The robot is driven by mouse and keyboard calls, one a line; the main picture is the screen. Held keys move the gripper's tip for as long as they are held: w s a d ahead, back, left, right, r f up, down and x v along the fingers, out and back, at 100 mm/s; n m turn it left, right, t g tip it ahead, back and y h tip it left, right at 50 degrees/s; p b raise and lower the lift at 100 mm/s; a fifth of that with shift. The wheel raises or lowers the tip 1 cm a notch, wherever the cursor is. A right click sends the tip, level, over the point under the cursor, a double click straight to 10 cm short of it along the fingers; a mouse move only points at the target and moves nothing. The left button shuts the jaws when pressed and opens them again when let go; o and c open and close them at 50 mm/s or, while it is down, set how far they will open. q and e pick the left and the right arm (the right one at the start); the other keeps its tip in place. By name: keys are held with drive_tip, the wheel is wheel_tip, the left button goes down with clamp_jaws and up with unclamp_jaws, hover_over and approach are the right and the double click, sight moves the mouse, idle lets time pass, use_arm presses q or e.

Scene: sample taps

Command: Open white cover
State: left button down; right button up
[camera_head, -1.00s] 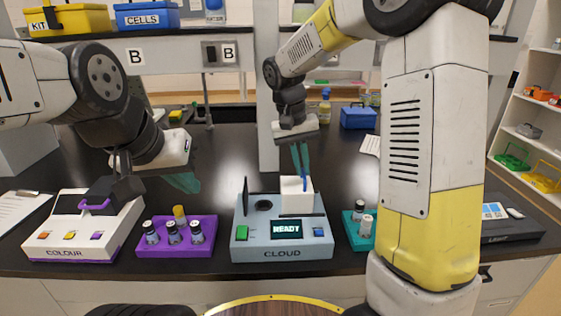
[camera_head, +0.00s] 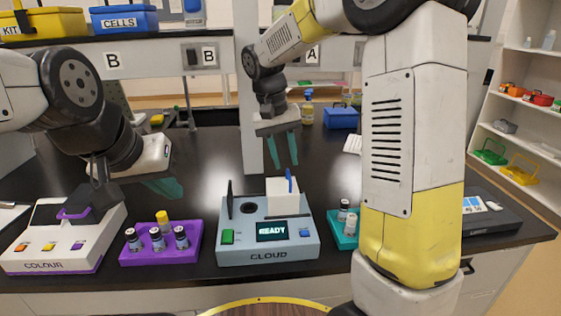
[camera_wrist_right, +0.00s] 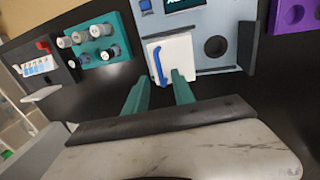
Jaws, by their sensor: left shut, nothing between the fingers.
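The white cover (camera_head: 279,200) is a square flap with a blue handle (camera_head: 289,181), standing on the right part of the grey-blue CLOUD instrument (camera_head: 262,240). In the right wrist view the cover (camera_wrist_right: 177,48) lies just beyond the fingertips, and its handle (camera_wrist_right: 159,65) appears between them. My right gripper (camera_head: 285,167) is open and empty, with teal fingers pointing down just above the handle, apart from it. One finger overlaps the cover's edge in the wrist view (camera_wrist_right: 160,80). My left gripper (camera_head: 174,189) is shut and empty above the purple vial rack.
A purple rack (camera_head: 160,256) with vials stands left of the instrument, and the COLOUR instrument (camera_head: 60,258) stands further left. A teal rack (camera_head: 341,237) is at the right. A black upright lid (camera_head: 230,200) stands on the CLOUD instrument. The bench behind is mostly clear.

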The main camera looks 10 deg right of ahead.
drive_tip(key=r, duration=0.2)
drive_tip(key=a+r, duration=0.1)
drive_tip(key=r, duration=0.2)
drive_tip(key=s+d+t+y, duration=0.2)
drive_tip(key=s+d+t, duration=0.1)
drive_tip(key=s, duration=0.7)
drive_tip(key=s+d+t+y, duration=0.2)
drive_tip(key=s+d+t, duration=0.1)
drive_tip(key=s, duration=0.6)
drive_tip(key=shift+s+d+r+n, duration=0.3)
drive_tip(key=shift+s+d+r, duration=0.05)
drive_tip(key=shift+s+r, duration=0.05)
